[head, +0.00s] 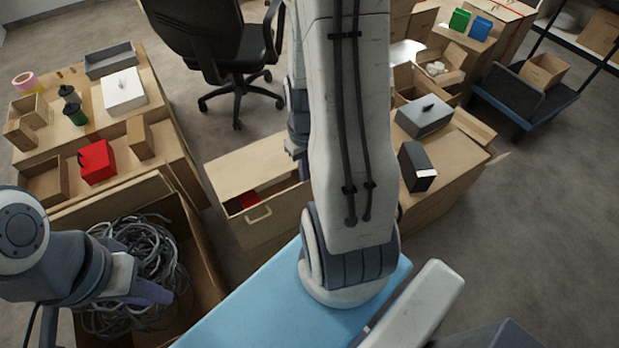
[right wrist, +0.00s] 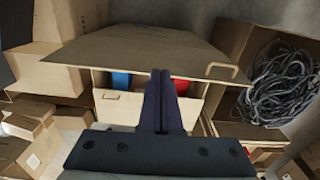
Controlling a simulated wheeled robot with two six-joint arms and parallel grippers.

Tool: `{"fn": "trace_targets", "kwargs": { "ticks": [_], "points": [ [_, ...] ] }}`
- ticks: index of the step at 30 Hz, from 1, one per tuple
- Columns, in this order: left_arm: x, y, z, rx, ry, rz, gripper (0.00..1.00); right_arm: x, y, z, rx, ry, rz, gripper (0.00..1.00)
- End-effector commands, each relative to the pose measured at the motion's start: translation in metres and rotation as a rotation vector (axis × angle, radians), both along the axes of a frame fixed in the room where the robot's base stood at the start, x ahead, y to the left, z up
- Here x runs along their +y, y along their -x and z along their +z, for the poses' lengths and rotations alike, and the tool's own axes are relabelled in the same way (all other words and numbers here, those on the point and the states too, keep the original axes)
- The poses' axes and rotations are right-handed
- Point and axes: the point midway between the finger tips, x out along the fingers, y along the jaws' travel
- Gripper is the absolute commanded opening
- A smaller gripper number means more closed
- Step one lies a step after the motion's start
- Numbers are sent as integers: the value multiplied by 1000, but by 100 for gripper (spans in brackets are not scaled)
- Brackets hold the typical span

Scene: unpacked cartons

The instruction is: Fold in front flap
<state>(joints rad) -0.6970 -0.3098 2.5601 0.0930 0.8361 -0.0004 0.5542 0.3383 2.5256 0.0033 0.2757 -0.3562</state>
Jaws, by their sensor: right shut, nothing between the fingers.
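An open carton (head: 262,230) stands in the middle of the head view, with a handle (head: 258,214) on one side. A broad cardboard flap (head: 250,168) lies over much of its top; it also shows in the right wrist view (right wrist: 150,48). A red item (right wrist: 121,81) and a blue item (right wrist: 142,83) show inside through the gap beside the flap. My right gripper (right wrist: 163,78) is shut and empty, its fingertips close to the flap's edge; contact is unclear. My right arm hides part of the carton in the head view. My left gripper (head: 152,292) is above the cable carton, its finger opening unclear.
A carton of tangled grey cables (head: 140,255) stands at the left. A table (head: 150,185) with a red box (head: 97,161) and small cartons is behind it. A black chair (head: 225,40) stands at the back.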

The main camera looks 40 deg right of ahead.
Motion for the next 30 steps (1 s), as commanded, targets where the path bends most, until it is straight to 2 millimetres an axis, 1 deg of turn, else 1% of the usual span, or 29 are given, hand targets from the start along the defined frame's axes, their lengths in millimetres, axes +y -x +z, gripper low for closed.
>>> {"fn": "trace_targets", "kwargs": {
  "ticks": [1,3,5,8,30],
  "points": [
    [0,0,-6,0,0,0,23,-7,4,-10,3,-2,-22,0],
    [0,0,-8,0,0,0,23,-11,7,-15,2,0,-34,0],
    [0,0,-12,-1,1,0,23,-13,7,-19,2,1,-37,0],
    [0,0,-22,-1,1,0,23,-13,7,-29,1,1,-36,0],
    [0,0,-141,0,0,0,23,-12,7,-145,2,0,-35,0]
  ]
}}
